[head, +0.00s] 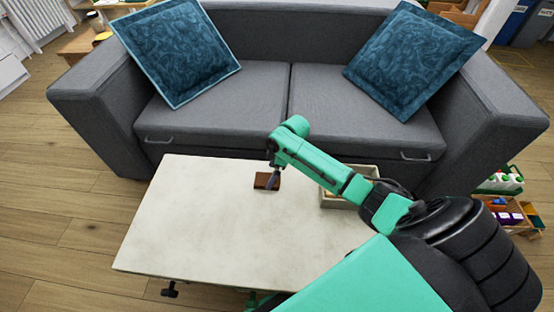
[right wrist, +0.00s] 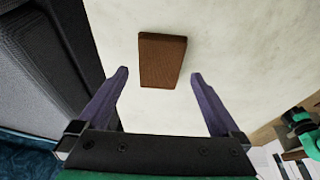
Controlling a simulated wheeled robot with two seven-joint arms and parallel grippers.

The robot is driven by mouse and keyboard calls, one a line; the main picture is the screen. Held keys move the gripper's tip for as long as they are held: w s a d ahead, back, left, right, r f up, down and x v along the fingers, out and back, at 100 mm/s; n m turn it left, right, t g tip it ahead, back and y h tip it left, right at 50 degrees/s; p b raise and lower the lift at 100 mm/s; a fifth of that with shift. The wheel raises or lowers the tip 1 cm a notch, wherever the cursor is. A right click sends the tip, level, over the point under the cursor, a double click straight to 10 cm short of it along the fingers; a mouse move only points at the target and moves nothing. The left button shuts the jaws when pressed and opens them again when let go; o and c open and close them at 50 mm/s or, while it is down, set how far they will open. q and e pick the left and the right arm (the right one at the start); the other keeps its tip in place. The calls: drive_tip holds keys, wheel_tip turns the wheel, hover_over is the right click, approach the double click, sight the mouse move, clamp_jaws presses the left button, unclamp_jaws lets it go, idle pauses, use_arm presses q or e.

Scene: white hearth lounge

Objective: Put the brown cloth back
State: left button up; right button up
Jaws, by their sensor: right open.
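The brown cloth (head: 264,181) is a small folded rectangle lying flat on the pale table (head: 195,225), near its far edge. It also shows in the right wrist view (right wrist: 162,60), just beyond and between the fingertips. My right gripper (head: 272,182) is at the cloth in the head view, pointing down, and partly covers it. In the right wrist view the right gripper (right wrist: 158,75) has its two purple fingers wide apart, with nothing held between them. My left gripper is not in view.
A shallow beige tray (head: 338,203) stands on the table's right side, partly hidden by my right arm. A grey sofa (head: 230,95) with two blue cushions stands behind the table. The table's left half is clear. Boxes with bottles (head: 500,182) are on the floor at right.

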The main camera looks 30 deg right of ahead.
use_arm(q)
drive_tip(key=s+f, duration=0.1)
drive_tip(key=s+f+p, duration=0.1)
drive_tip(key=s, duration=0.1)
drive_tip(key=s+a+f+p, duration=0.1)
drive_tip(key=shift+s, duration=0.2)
use_arm(e)
drive_tip(key=v, duration=0.8)
drive_tip(key=shift+r, duration=0.4)
drive_tip(key=shift+s, duration=0.1)
